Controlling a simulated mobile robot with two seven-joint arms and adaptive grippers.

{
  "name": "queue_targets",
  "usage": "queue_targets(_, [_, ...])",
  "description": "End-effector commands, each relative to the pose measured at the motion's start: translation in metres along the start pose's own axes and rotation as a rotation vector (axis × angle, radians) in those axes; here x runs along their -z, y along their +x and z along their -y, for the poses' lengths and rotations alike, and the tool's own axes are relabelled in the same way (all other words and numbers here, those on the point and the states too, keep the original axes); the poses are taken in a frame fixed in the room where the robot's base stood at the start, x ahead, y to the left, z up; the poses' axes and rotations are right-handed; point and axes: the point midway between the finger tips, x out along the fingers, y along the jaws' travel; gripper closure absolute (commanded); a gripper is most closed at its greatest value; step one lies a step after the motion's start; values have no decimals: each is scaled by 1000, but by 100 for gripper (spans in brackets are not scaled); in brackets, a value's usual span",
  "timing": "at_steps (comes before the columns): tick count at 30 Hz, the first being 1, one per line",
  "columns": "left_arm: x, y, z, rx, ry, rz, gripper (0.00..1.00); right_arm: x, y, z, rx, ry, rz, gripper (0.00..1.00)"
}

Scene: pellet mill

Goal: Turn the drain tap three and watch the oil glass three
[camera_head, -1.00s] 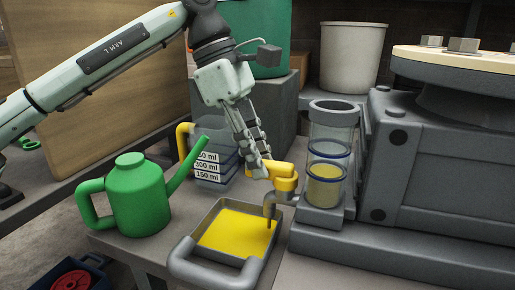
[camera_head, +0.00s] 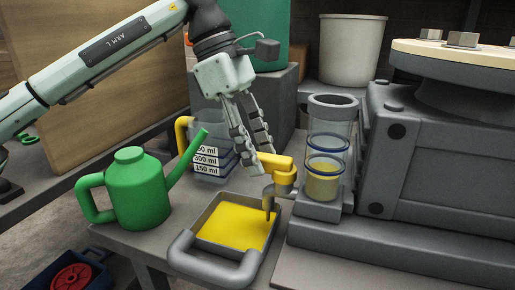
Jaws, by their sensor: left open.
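The drain tap has a yellow handle (camera_head: 277,161) that points left, above a grey downturned spout (camera_head: 268,200). The spout tip is over a grey tray (camera_head: 176,254) holding yellow oil; whether oil is running is too small to tell. The oil glass (camera_head: 333,128) is a clear cylinder with a grey top rim and two blue rings. Yellow oil (camera_head: 322,186) fills its bottom, up to about the lower ring. My left gripper (camera_head: 257,156) is open and empty, its fingertips close to the handle's left end; contact cannot be told. My right gripper is out of view.
A green oil can (camera_head: 138,193) stands left of the tray. A measuring jug (camera_head: 209,165) with yellow handle stands behind my left gripper. The grey mill housing (camera_head: 440,150) blocks the right. A pale bucket (camera_head: 350,50) stands behind.

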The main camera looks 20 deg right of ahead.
Motion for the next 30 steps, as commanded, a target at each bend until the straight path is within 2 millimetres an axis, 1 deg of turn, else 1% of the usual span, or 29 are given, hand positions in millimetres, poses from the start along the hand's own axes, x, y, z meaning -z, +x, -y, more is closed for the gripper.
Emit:
queue_targets(5, [0, -4, 0, -1, 0, 0, 59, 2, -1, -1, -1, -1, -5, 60])
queue_targets(8, [0, -15, -1, -2, -2, 1, 59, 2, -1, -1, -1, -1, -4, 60])
queue_targets(18, [-1, -86, -1, -3, -1, 0, 59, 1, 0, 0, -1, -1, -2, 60])
queue_targets(21, [-1, -102, 0, -2, -1, 0, 59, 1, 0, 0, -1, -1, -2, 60])
queue_targets(25, [0, -115, 0, -1, -1, 0, 59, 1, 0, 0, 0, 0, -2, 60])
queue_targets(30, [0, -120, 0, 0, 0, 0, 59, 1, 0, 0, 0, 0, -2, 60])
